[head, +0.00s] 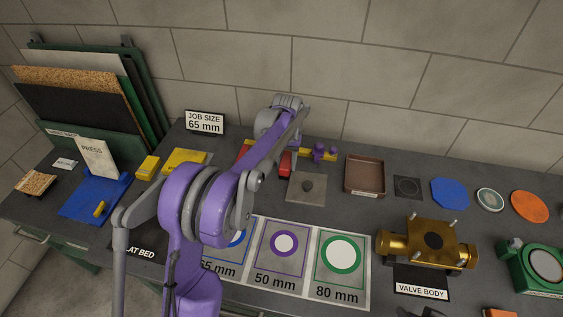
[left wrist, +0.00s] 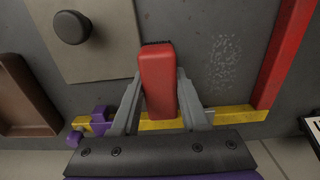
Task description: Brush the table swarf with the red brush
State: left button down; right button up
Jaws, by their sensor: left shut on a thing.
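The red brush (left wrist: 158,82) is held between the fingers of my left gripper (left wrist: 160,98). A dark strip shows at its far end in the left wrist view. In the head view a little of the red brush (head: 285,163) shows beside my left gripper (head: 283,152), low over the table's back part. The swarf (left wrist: 223,62) is a patch of pale specks on the dark table, to the right of the brush in the left wrist view and apart from it. My arm hides it in the head view. My right gripper is not in view.
A yellow bar (left wrist: 235,115) with a purple clamp (head: 320,153) and a red bar (left wrist: 284,55) border the swarf area. A grey plate with a knob (head: 306,188) and a brown tray (head: 365,192) lie to the right in the head view. A brass valve body (head: 427,243) stands farther right.

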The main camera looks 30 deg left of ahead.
pick_arm(q)
jog(key=shift+r+p, duration=0.5)
jog(key=shift+r, duration=0.35)
dwell(0.6)
